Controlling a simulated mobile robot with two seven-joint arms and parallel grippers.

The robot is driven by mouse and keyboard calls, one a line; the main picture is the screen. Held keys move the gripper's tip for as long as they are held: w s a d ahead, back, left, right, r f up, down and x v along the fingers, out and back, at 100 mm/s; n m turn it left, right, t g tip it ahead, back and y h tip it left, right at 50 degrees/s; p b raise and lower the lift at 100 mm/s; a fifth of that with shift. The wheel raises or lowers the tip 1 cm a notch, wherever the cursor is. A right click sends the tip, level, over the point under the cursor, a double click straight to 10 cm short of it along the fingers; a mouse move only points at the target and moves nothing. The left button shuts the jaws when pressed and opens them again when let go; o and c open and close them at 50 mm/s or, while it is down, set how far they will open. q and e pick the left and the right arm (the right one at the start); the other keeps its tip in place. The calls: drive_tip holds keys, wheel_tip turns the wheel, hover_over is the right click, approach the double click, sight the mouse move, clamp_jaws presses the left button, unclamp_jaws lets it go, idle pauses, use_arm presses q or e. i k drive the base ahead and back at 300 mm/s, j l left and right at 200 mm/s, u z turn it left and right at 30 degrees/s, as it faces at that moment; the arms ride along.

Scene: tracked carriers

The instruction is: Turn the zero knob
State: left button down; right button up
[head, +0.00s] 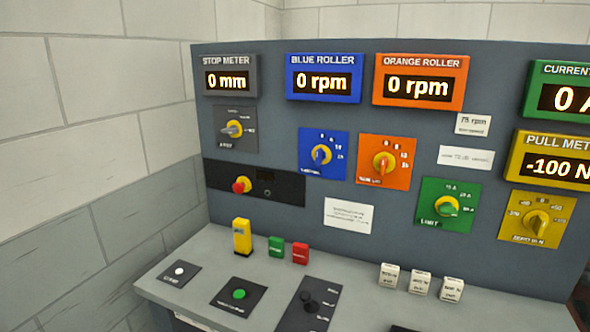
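A yellow rotary knob (536,222) sits on a yellow plate (515,229) at the right of the upright panel. The small label under it seems to begin with "ZERO", but it is hard to read. The knob's grip is tilted, and scale marks lie around it. Above it, the yellow pull meter (555,166) reads -100 N and is cut by the right edge. Neither of my grippers shows in the head view.
Other knobs are on the grey (233,130), blue (320,155), orange (383,163) and green (447,208) plates. A red button (241,185) sits at left. The desk (350,280) below carries buttons, a black lever (309,302) and several small blocks. The space before the yellow knob looks clear.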

sight(538, 222)
drive_tip(key=z, duration=1.4)
